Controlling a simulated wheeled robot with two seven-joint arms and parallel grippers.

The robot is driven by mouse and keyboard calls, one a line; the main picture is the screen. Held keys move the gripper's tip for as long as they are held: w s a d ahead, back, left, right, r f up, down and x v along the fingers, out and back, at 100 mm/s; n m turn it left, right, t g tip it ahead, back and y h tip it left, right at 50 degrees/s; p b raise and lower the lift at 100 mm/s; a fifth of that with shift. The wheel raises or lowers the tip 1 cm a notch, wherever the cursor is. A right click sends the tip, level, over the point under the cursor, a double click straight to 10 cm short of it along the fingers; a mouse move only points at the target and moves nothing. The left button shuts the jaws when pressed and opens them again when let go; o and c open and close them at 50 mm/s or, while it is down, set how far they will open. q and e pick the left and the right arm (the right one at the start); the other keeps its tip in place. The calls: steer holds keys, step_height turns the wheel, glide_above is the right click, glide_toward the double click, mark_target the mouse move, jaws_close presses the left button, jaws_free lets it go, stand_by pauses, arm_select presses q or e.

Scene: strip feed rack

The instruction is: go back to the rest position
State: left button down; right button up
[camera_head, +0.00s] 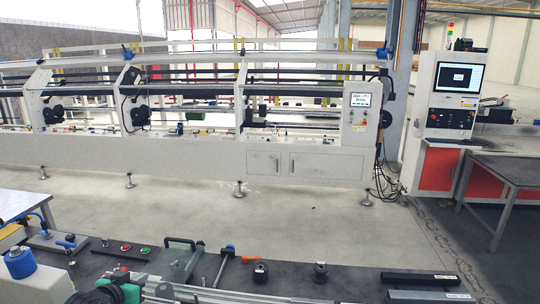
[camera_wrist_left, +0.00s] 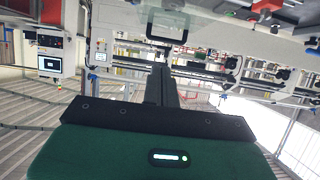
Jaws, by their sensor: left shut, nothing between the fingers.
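My left gripper (camera_wrist_left: 162,84) shows in the left wrist view, with its green and black body across the bottom. Its dark fingers are closed together and nothing is held between them. The fingers point away from the camera into open space and appear to touch nothing. My right gripper is in neither view.
A control cabinet (camera_head: 452,98) stands right.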

arm_select(q)
steer(key=s+d+f+g, duration=0.2)
steer(key=s+d+f, duration=0.35)
steer(key=s, duration=0.25)
steer(key=s+d+f+g, duration=0.2)
steer(key=s+d+f, duration=0.2)
steer(key=s+f, duration=0.35)
steer(key=s+d+f+g+y, duration=0.1)
steer(key=s+d+g, duration=0.15)
steer(key=s, duration=0.85)
steer(key=s+d+f+g+y, duration=0.1)
steer(key=s+g, duration=0.2)
steer(key=s, duration=0.8)
step_height(320, 180, down, 31)
steer(key=s+g, duration=0.1)
steer(key=s+a+f, duration=0.2)
steer(key=s+f, duration=0.7)
steer(key=f, duration=0.1)
steer(key=s+a+f+g, duration=0.1)
steer(key=s+f, duration=0.8)
steer(key=s, duration=0.1)
steer(key=shift+a+f+m, duration=0.3)
steer(key=shift+a+f, duration=0.05)
steer(key=shift+a, duration=0.05)
steer(key=shift+g, duration=0.25)
